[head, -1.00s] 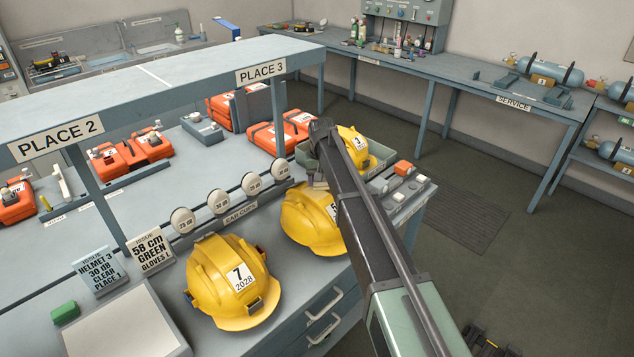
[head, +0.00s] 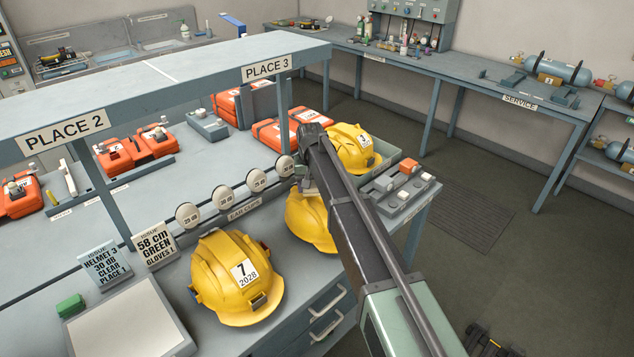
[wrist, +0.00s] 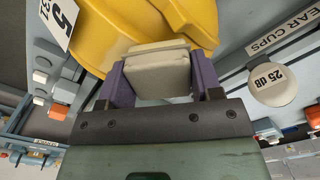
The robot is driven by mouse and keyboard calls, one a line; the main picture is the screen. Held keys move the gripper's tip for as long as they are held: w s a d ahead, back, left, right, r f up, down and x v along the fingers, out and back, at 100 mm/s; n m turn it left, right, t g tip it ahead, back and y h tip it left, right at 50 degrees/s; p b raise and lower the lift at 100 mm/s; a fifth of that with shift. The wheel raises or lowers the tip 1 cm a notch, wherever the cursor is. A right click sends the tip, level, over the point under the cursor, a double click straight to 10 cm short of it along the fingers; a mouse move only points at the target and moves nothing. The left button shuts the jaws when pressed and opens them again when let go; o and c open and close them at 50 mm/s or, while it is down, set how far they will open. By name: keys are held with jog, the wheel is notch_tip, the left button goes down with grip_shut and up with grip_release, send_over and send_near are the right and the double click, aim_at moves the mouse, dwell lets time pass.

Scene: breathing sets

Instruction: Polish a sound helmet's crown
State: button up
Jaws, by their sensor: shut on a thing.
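My gripper (head: 308,188) is over the back left side of the middle yellow helmet (head: 308,222), which is partly hidden behind my arm. In the wrist view my gripper's purple fingers (wrist: 160,82) are shut on a pale beige pad (wrist: 158,75). The pad overlaps that helmet (wrist: 110,30), labelled 5; I cannot tell whether they touch. A yellow helmet labelled 7 and 2028 (head: 222,285) sits on the bench at the front left. Another yellow helmet (head: 352,150) sits in a grey tray (head: 398,158) behind my arm.
Round ear cups (head: 222,195) stand in a row left of my gripper; a 25 dB one (wrist: 268,84) shows close in the wrist view. The PLACE 3 shelf post (head: 284,115) stands just behind.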

jog(key=shift+s+a, duration=0.2)
jog(key=shift+s, duration=0.1)
notch_tip(320, 180, up, 6)
jog(key=p, duration=0.6)
jog(key=shift+w, duration=0.1)
notch_tip(320, 180, up, 3)
jog(key=p, duration=0.3)
jog(key=shift+r, duration=0.15)
